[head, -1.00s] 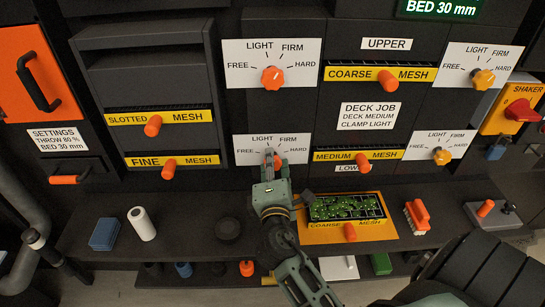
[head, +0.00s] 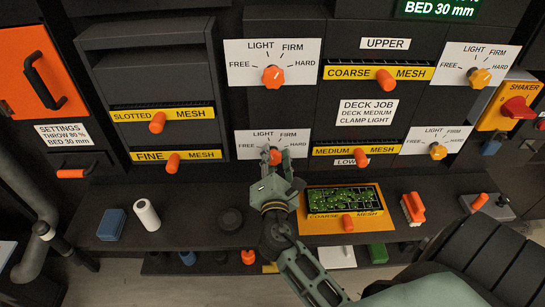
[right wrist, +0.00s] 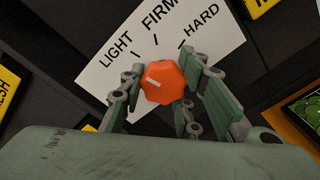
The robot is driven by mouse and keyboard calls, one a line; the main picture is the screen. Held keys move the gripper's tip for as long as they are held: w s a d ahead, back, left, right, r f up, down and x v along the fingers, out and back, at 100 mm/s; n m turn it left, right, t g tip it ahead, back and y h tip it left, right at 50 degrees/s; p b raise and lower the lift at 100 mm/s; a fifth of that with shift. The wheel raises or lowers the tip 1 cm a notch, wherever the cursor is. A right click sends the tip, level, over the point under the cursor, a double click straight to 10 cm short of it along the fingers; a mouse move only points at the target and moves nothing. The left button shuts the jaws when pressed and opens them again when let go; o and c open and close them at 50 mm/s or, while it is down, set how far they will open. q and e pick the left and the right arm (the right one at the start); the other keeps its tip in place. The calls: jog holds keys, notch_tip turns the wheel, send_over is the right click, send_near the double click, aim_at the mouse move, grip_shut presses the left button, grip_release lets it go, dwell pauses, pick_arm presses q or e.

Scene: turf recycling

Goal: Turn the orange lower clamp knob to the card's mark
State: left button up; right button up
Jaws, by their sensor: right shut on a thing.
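The orange lower clamp knob (head: 274,156) sits on a white dial plate (head: 245,142) marked LIGHT, FIRM and HARD; the gripper partly covers it. My right gripper (head: 277,165) is shut on the knob, with a finger on either side. In the right wrist view the knob (right wrist: 164,82) lies between the fingers (right wrist: 163,92). Its white pointer line faces left in that view, on the LIGHT side of FIRM. The FREE label is hidden there, and I cannot tell the exact setting. The job card (head: 368,113) reads "DECK MEDIUM, CLAMP LIGHT". My left gripper is out of view.
An orange upper knob (head: 273,76) is above, and yellow knobs (head: 480,77) are at the right. The medium mesh handle (head: 362,154) is close to the right of my gripper. A coarse mesh tray (head: 347,223) stands on the shelf beside my arm.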

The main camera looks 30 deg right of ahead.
jog(key=shift+w+r, duration=0.15)
jog(key=shift+r, duration=0.3)
jog(key=o, duration=1)
jog(key=shift+o, duration=0.4)
jog(key=shift+f, duration=0.15)
jog(key=shift+f, duration=0.1)
jog(key=v, duration=1.2)
